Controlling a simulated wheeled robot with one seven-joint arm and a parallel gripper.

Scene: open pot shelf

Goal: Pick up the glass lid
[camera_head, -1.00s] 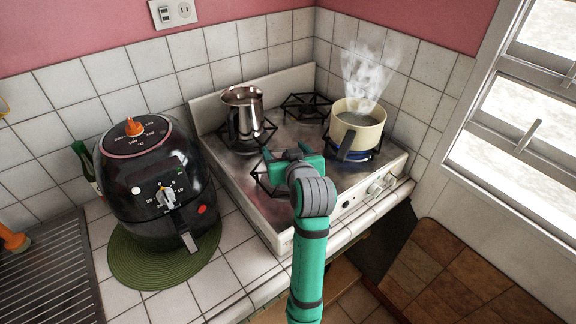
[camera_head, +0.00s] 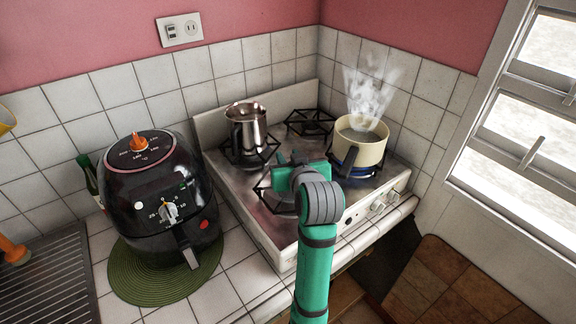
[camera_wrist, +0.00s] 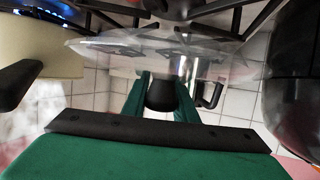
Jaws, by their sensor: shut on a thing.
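The glass lid (camera_wrist: 160,48) is a clear, shallow disc with a dark knob (camera_wrist: 161,95), seen in the wrist view. My gripper (camera_wrist: 160,85) has its green fingers closed on either side of that knob. In the head view my gripper (camera_head: 292,158) is over the front left part of the stove, between the metal jug and the steaming pot. There the lid is mostly hidden by my gripper and arm, and I cannot make out its edge clearly.
A metal jug (camera_head: 247,130) stands on the back left burner. A cream pot (camera_head: 362,147) steams on the right burner over a blue flame. A black air fryer (camera_head: 150,205) stands on a green mat (camera_head: 130,282) left of the stove (camera_head: 240,205). The back burner (camera_head: 310,122) is bare.

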